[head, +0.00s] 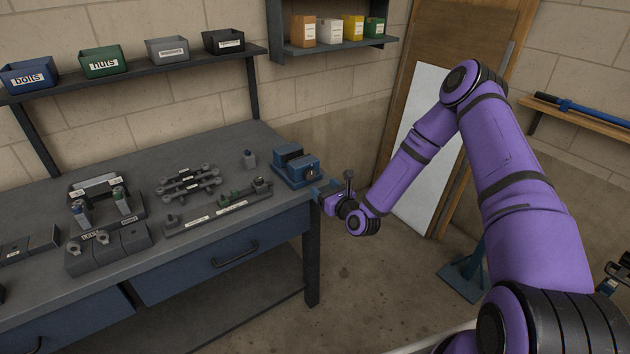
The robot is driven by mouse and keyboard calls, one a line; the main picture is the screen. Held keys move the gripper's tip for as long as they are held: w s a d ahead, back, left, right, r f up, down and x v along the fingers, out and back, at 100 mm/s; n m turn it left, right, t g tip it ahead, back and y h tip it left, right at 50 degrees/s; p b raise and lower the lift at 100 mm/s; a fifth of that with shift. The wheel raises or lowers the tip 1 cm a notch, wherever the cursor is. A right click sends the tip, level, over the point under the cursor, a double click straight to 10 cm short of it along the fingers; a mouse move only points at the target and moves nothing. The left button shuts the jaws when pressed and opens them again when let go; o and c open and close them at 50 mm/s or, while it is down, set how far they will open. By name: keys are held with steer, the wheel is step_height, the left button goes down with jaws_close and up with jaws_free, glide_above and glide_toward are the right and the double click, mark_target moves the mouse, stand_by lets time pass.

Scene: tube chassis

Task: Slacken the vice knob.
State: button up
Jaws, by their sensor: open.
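The blue vice (297,170) is mounted at the right front corner of the workbench, its grey jaws on top. My purple gripper (323,191) is just right of the vice, past the bench's right edge, pointing towards the vice's near side. The gripper is open. The vice knob cannot be made out; it may be hidden by the gripper or too small to tell. I cannot tell whether the fingers touch the vice.
A shelf of labelled bins (104,62) hangs behind. Floor right of the bench is open up to a blue stand (466,281).

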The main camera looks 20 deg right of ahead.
mark_target(312, 178)
steer(key=shift+x, duration=3)
steer(key=c, duration=0.9)
